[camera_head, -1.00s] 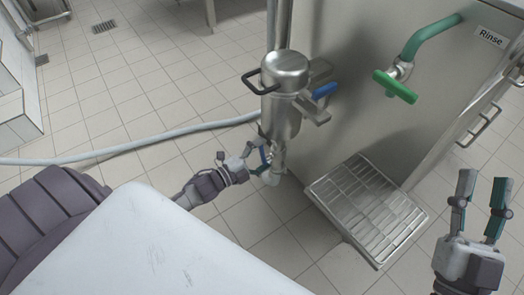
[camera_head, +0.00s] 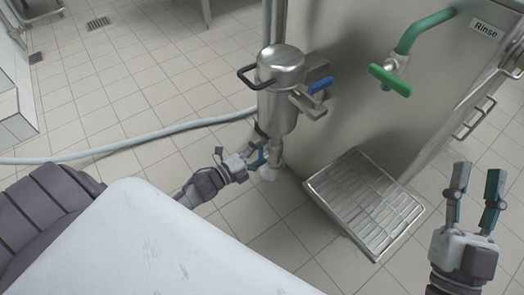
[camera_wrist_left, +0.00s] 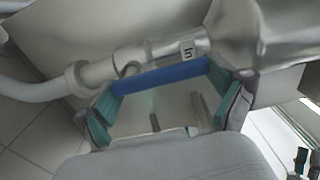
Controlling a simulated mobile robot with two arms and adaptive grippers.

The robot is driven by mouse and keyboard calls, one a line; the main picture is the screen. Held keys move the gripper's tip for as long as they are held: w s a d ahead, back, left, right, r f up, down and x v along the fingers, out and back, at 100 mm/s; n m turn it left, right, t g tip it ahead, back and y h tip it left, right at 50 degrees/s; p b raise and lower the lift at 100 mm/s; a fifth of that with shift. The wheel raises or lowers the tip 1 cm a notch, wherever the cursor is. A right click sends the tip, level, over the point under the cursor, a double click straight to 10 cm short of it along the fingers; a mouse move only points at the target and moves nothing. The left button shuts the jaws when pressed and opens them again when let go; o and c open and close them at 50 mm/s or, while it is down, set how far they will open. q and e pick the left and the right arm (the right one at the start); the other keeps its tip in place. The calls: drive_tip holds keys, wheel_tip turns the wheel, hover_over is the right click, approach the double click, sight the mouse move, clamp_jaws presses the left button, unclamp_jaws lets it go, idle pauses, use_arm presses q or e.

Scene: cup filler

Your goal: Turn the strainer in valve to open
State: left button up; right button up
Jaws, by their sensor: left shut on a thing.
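The strainer (camera_head: 281,95) is an upright steel cylinder with a domed lid and a black handle, mounted beside the steel cabinet. The inlet valve is at its bottom; its blue lever (camera_wrist_left: 165,75) shows in the left wrist view, beside a pipe with an upside-down "In" label (camera_wrist_left: 187,50). My left gripper (camera_head: 257,157) is at this low valve, with its teal finger pads at the two ends of the blue lever, shut on it. The lever is mostly hidden in the head view. My right gripper (camera_head: 475,185) is open and empty at the right.
A second blue lever (camera_head: 319,86) is higher, between strainer and cabinet (camera_head: 350,110). A green-handled Rinse tap (camera_head: 390,80) sticks out above a steel grate (camera_head: 368,205). A grey hose (camera_head: 120,150) runs left across the tiled floor. A white surface (camera_head: 150,240) fills the near left.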

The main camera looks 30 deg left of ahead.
use_arm(q)
drive_tip(key=o, duration=1.3)
drive_tip(key=shift+s, duration=0.15)
drive_tip(key=v, duration=1.1)
drive_tip(key=shift+s+a, duration=0.2)
drive_tip(key=shift+s, duration=0.1)
